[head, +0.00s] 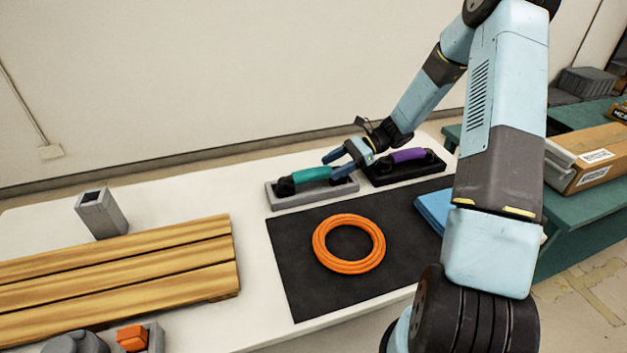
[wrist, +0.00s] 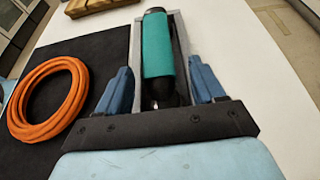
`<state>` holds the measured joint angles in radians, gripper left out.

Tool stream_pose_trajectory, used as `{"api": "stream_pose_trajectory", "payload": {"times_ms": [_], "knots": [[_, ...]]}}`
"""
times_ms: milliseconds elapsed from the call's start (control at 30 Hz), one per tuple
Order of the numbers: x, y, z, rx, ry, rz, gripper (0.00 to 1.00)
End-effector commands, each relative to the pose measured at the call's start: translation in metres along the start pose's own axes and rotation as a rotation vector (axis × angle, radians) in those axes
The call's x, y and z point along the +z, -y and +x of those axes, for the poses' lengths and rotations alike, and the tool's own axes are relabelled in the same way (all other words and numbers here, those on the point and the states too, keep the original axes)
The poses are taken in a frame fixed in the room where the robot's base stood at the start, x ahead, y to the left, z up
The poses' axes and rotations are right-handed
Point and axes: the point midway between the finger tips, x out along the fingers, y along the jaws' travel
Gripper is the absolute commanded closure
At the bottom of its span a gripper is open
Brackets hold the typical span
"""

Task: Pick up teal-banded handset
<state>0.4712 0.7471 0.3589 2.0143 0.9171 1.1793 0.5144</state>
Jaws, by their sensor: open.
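The teal-banded handset (head: 310,174) lies in a grey cradle (head: 290,200) at the back of the white table. It has black ends and a teal middle; it also shows in the wrist view (wrist: 157,50). My gripper (head: 333,157) is at the right end of this handset. In the wrist view its two blue fingers (wrist: 160,85) are open, one on each side of the handset's near end, with gaps between. The near black end is partly hidden by the gripper body. A purple-banded handset (head: 408,155) sits in a black cradle (head: 405,177) to the right, partly behind my gripper.
An orange coiled ring (head: 323,252) lies on a black mat (head: 290,285) in front of the cradles. Wooden planks (head: 120,270) and a grey hollow block (head: 101,213) are at the left. A blue item (head: 432,208) lies by my arm. The wall stands behind the table.

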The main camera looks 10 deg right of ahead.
Motion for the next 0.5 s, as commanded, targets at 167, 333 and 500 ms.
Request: {"api": "stream_pose_trajectory", "payload": {"times_ms": [167,333,500], "knots": [[-0.002,-0.001,0.026,0.004,0.002,0.0,0.32],[-0.002,-0.001,0.034,0.0,0.001,0.0,0.32],[-0.002,-0.001,0.034,0.0,0.001,0.0,0.35]]}}
